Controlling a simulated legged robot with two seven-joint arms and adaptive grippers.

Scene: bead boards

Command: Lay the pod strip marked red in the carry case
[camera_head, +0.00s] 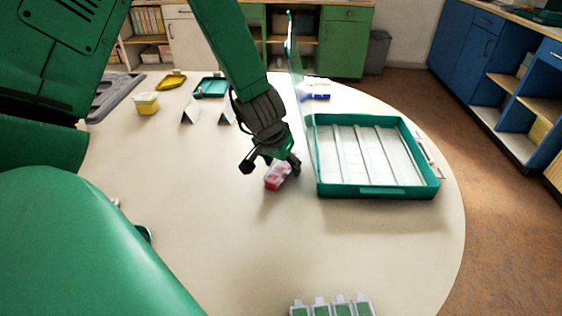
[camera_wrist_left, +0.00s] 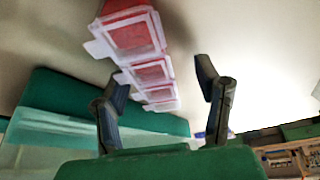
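The pod strip marked red (camera_head: 277,176) is a short row of red pods with clear-white edges, left of the carry case. In the left wrist view the strip (camera_wrist_left: 142,45) runs from the top edge down toward the space between the fingers. My left gripper (camera_head: 271,164) is at the strip, its fingers spread; in the wrist view the fingers (camera_wrist_left: 161,80) are apart with a gap beside the strip. I cannot tell whether either finger touches it. The carry case (camera_head: 376,191) is green, with its clear lid raised on the left and empty white lanes inside. My right gripper is out of view.
A strip of green pods (camera_head: 331,307) is at the bottom edge. A yellow tub (camera_head: 146,104), folded white cards (camera_head: 190,113), a yellow dish (camera_head: 172,80), a small teal tray (camera_head: 211,87) and a blue item (camera_head: 318,90) stand farther back. The table's front middle is clear.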

